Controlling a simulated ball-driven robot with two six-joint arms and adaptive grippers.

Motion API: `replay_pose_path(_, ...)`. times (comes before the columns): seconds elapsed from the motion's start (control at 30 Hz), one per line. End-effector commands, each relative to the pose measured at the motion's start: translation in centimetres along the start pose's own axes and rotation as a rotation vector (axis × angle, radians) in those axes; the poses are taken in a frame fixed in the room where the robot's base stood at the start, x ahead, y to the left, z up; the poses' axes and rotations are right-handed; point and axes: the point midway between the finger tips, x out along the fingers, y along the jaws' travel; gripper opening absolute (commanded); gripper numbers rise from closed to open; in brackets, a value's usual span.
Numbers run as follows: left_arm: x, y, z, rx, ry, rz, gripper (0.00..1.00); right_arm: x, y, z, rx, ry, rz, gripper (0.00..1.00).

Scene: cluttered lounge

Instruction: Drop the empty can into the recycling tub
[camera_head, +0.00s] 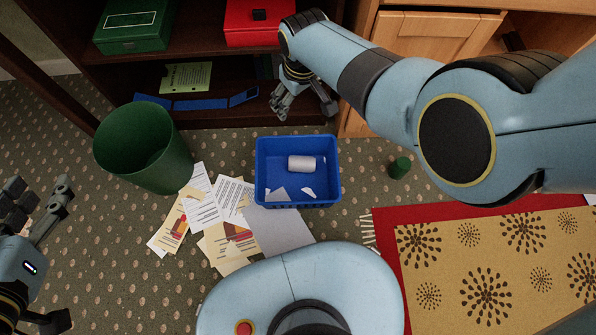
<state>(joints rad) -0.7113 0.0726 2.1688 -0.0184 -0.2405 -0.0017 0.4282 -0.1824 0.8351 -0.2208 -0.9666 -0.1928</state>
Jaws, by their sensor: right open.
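The blue recycling tub (263,175) stands on the carpet in the middle of the head view. A pale, whitish cylinder (301,163) lies on its side inside it, apparently the empty can, with a few light scraps around it. A small dark green cylinder (400,167) stands on the carpet to the right of the tub. My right gripper (304,105) is open and empty, fingers hanging just behind the tub's far edge, in front of the shelf. My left gripper (48,255) is open and empty at the left edge, far from the tub.
A green bin (130,135) stands left of the tub. Loose papers (215,215) lie between the bin, tub and my base. A dark shelf (120,75) holds a green box (132,28) and a red box (250,35). A patterned rug (450,280) lies at right.

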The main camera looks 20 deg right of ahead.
Motion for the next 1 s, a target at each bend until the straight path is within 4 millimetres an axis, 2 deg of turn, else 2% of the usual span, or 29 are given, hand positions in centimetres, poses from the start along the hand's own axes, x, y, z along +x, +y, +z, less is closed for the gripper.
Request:
replay_pose_path(0.03, -0.7, -0.1, -1.8, 0.000, 0.011, -0.001, 0.40, -2.0, 0.3, -0.8, 0.000, 0.011, 0.004, 0.81)
replay_pose_path(0.1, -1.1, -0.2, -3.0, 0.000, 0.018, -0.002, 0.40, -3.3, 0.5, -1.4, 0.000, 0.017, 0.006, 0.81)
replay_pose_path(0.3, -2.1, -0.5, -5.7, 0.001, 0.033, -0.003, 0.40, -6.3, 0.9, -2.5, 0.000, 0.031, 0.011, 0.81)
replay_pose_path(0.4, -2.4, -0.5, -6.3, 0.001, 0.037, -0.003, 0.40, -7.0, 1.0, -2.8, 0.000, 0.034, 0.012, 0.81)
replay_pose_path(1.0, -2.5, -0.5, -6.7, 0.001, 0.038, -0.003, 0.40, -7.4, 1.0, -2.9, 0.000, 0.036, 0.013, 0.81)
